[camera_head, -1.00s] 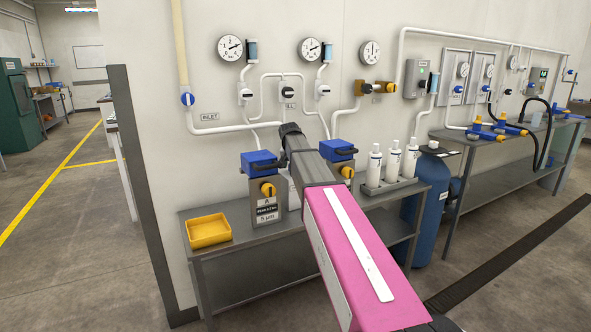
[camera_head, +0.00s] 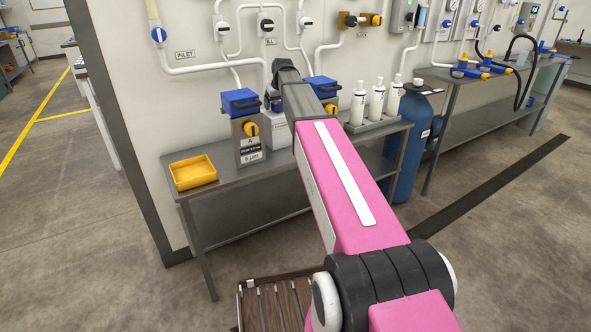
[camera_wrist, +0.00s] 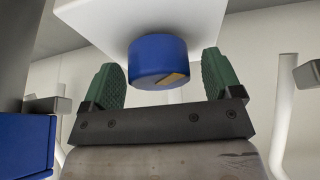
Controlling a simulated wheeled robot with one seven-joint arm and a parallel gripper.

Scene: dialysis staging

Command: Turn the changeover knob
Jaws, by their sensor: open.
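In the wrist view a blue round knob (camera_wrist: 155,58) with a tan mark on its face sticks out from a white box (camera_wrist: 140,18). My gripper (camera_wrist: 160,78) is open, with one green finger on each side of the knob. Gaps show between the fingers and the knob, so I see no grip on it. In the head view my pink arm reaches over the bench, and its end hides my gripper and the knob. Part of a white box (camera_head: 279,130) shows beside the arm; I cannot tell whether it is the same box.
White bottles (camera_head: 376,99) and a yellow tray (camera_head: 193,172) stand on the grey bench (camera_head: 222,180). Pipes and valves line the wall.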

